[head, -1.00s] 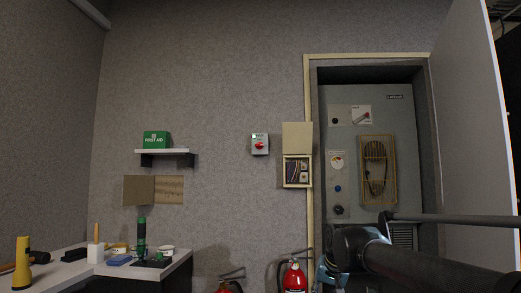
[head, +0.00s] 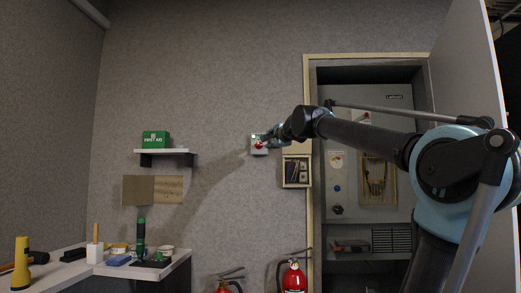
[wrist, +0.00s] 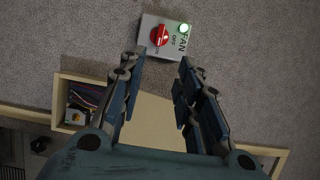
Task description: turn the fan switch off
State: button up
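The fan switch (head: 258,144) is a small grey box on the wall with a red rotary knob. In the wrist view the box (wrist: 178,31) shows the label FAN, an OFF mark, a lit green lamp (wrist: 183,28) and the red knob (wrist: 159,36). My gripper (wrist: 162,58) is open, with its two fingers apart and nothing between them. The switch lies just beyond the fingertips, the knob nearer the left finger; I see no contact. In the head view my gripper (head: 272,136) is at the right side of the switch and partly covers it.
An open-lidded box (head: 297,172) with wires inside is on the wall right of and below the switch. The cabinet doorway (head: 310,210) is farther right. A shelf with a green first aid box (head: 156,139) is to the left. Fire extinguishers (head: 294,278) stand below.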

aim_at(260, 145)
jog(key=x, duration=1.6)
jog(key=shift+f, duration=0.1)
grip_shut()
